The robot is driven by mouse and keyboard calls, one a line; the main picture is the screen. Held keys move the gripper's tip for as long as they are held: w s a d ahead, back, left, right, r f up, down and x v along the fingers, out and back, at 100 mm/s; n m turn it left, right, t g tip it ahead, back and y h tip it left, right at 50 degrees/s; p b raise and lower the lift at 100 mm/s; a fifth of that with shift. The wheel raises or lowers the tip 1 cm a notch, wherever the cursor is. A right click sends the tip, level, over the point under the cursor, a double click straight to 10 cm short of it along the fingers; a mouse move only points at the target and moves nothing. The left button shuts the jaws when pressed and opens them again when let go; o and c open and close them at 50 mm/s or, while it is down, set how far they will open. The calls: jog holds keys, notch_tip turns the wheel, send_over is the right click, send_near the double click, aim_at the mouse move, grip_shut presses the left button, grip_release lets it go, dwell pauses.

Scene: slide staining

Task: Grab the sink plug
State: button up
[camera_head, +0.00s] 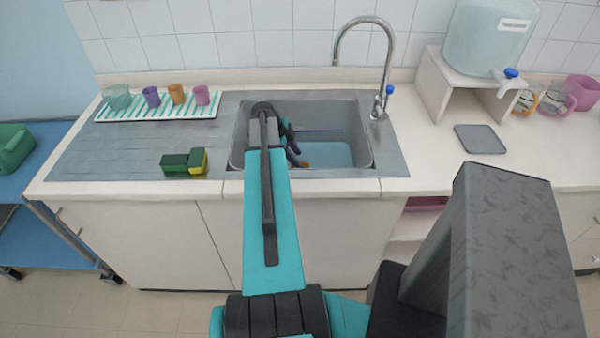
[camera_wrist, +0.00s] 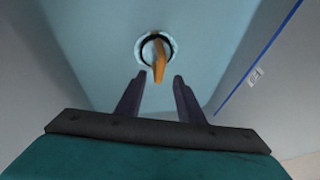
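The sink plug (camera_wrist: 158,68) shows in the wrist view as an orange, upright piece in the round dark-rimmed drain of the sink. In the head view a small orange-brown bit of it (camera_head: 304,164) shows low in the basin beside my gripper. My gripper (camera_wrist: 157,78) is open, with its two dark fingers apart. In the wrist view the plug's lower end shows between the fingertips, and no finger visibly touches it. The sink (camera_head: 362,130) is a grey basin with a light blue bottom. In the head view my arm reaches into it and hides its left part.
A curved metal faucet (camera_head: 388,62) stands behind the sink. A green and yellow sponge (camera_head: 184,162) lies on the drainboard left of the basin. Several cups stand on a striped mat (camera_head: 112,115). A water dispenser (camera_head: 488,38) stands at right, near a grey flat pad (camera_head: 480,139).

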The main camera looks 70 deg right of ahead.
jog(key=shift+p+x, duration=0.7)
jog(key=shift+x, duration=1.2)
jog(key=shift+c, duration=0.2)
grip_shut()
